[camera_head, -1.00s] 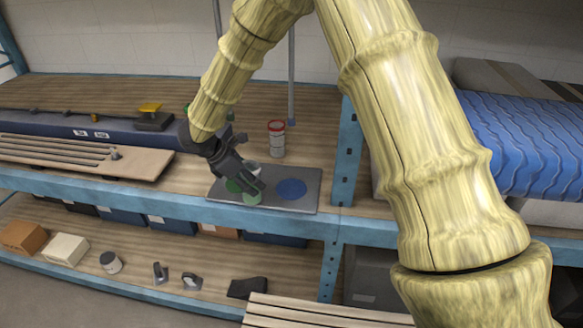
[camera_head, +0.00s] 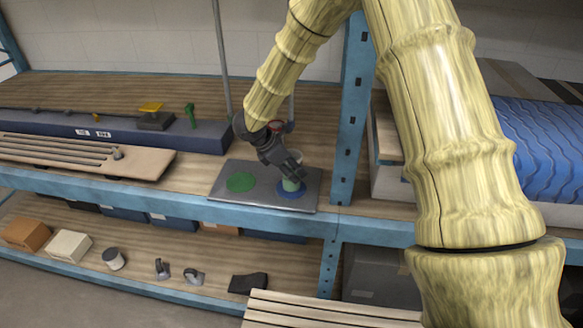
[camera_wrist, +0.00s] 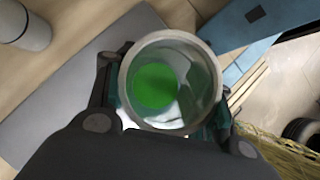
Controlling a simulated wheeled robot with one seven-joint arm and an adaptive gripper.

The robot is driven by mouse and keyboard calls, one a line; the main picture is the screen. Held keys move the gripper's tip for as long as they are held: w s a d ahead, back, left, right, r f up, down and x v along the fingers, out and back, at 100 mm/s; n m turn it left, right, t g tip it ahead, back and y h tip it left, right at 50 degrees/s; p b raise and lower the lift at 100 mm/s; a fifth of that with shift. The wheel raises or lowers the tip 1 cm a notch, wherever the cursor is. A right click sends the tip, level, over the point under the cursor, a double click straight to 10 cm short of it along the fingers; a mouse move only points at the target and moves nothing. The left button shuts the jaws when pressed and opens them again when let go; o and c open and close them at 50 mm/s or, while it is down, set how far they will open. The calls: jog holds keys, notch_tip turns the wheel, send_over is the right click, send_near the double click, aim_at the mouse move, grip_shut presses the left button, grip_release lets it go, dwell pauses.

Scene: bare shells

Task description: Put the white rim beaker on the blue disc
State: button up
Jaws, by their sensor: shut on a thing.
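The white rim beaker (camera_head: 291,185) is a small greenish cup, held upright between the fingers of my gripper (camera_head: 289,172). The wrist view looks down into the beaker (camera_wrist: 163,125), with its pale round rim and bright green inside. The blue disc (camera_head: 290,194) lies on the right half of a grey plate (camera_head: 262,201). The beaker stands over the blue disc and hides part of it; I cannot tell whether they touch. In the wrist view the blue disc is hidden below the beaker.
A green disc (camera_head: 240,181) lies bare on the plate's left half. A red-rimmed container (camera_head: 276,125) stands behind my gripper, mostly hidden. A blue shelf post (camera_head: 350,110) rises close on the right. A dark blue bar (camera_head: 150,135) and a slatted board (camera_head: 60,155) lie to the left.

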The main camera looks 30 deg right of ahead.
jog(key=shift+w+a+f, duration=0.1)
jog(key=shift+a+f, duration=0.05)
jog(key=shift+f, duration=0.15)
jog(key=shift+f, duration=0.1)
jog(key=o, duration=1.1)
jog(key=shift+c, duration=0.2)
jog(key=shift+r, duration=0.2)
jog(key=shift+a+r, duration=0.1)
jog(key=b+v, duration=0.4)
jog(key=v, duration=0.7)
jog(key=shift+r, duration=0.25)
jog(key=shift+a, duration=0.1)
